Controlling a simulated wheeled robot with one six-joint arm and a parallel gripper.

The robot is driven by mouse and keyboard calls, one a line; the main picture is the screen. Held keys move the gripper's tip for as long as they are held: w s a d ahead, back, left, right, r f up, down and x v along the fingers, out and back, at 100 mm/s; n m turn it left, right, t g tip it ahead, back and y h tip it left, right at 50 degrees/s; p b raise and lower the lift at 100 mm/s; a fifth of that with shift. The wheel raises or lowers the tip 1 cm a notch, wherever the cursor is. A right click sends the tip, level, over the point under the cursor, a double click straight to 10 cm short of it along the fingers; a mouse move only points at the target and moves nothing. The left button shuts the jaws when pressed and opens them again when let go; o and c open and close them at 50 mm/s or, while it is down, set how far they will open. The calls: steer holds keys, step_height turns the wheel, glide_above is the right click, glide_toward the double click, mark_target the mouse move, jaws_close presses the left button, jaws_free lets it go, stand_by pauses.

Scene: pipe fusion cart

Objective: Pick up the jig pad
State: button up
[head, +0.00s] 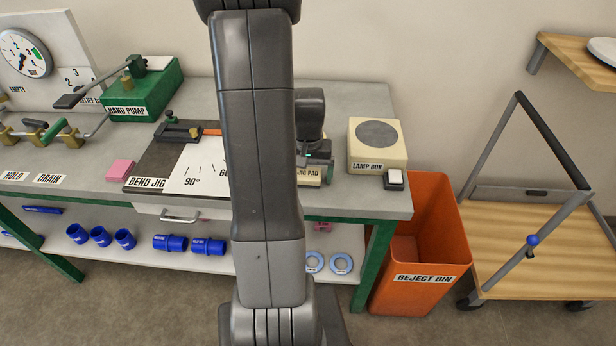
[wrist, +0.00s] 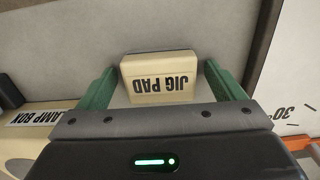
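The jig pad (wrist: 160,75) is a small cream block with "JIG PAD" lettering. In the wrist view it lies on the grey bench top between the two green fingers of my gripper (wrist: 162,88), which is open. A gap shows between the pad and each finger. In the head view the jig pad (head: 310,176) is mostly hidden behind my arm and gripper (head: 318,165); only its labelled front edge shows, right of the arm.
The lamp box (head: 376,145) stands right of the pad, with a small white-topped block (head: 394,180) near it. The bend jig board (head: 150,168) lies to the left. The orange reject bin (head: 420,245) stands beyond the bench's right end.

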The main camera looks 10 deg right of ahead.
mark_target(308, 173)
steer(key=c, duration=1)
step_height(308, 173, up, 10)
steer(key=o, duration=0.5)
steer(key=shift+c, duration=0.2)
steer(key=c, duration=0.3)
